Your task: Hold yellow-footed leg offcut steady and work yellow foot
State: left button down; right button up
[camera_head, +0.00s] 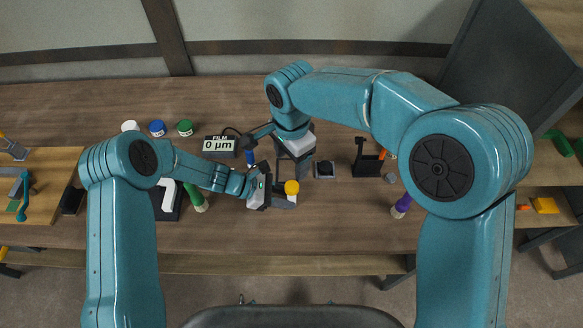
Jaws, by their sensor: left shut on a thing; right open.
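The yellow foot (291,187) is a small round yellow piece near the middle of the bench, at the end of a grey leg offcut (284,202). My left gripper (276,193) comes in from the left and is shut on the leg offcut, just beside the yellow foot. My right gripper (272,150) is above and slightly left of the foot, open, with its fingers apart. It appears clear of the foot. The arm and gripper bodies partly hide the offcut, so how it sits in the jaws is hard to see.
A small dark block (325,169) and a black stand (367,160) are to the right. Bare bench (340,220) lies in front.

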jog(key=shift+r, duration=0.35)
pick_arm(q)
jog(key=c, duration=0.8)
grip_release()
jog(key=shift+o, duration=0.2)
jog(key=shift+a, duration=0.1)
jog(key=v, duration=1.2)
